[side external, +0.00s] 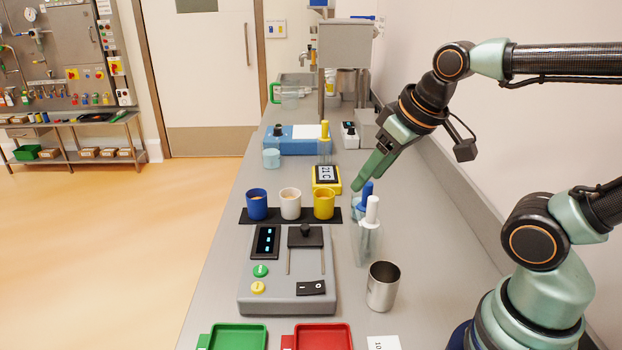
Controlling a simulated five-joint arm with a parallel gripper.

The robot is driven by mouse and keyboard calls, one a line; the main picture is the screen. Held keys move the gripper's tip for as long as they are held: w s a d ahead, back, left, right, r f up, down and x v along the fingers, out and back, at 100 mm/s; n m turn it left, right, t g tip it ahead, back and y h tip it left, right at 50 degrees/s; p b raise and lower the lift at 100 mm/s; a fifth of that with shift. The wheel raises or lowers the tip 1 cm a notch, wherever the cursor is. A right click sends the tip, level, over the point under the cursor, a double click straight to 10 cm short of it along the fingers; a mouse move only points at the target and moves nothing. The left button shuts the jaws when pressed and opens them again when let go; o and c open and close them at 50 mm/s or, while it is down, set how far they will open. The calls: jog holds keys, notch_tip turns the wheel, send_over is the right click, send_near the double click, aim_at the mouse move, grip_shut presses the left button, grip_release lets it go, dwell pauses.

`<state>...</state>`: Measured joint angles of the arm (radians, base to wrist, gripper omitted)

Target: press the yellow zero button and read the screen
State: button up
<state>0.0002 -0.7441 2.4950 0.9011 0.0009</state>
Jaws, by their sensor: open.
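A round yellow button (257,288) sits at the lower left of a sloped grey console (288,277), just below a round green button (260,271). The console's dark screen (266,241) is above them, with short lit cyan marks too small to read. My gripper (359,184) is open and points down to the left, beyond the console and to its right, well apart from the yellow button. It appears close to the blue-capped bottle (366,191), and I cannot tell if they touch. I see nothing held in it.
Blue (257,205), white (290,204) and yellow (324,204) cups stand on a black strip behind the console. A white-capped bottle (370,240) and a steel cup (383,287) stand right of it. Green (238,337) and red (324,337) trays lie in front.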

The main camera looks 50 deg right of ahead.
grip_shut()
dwell(1.8)
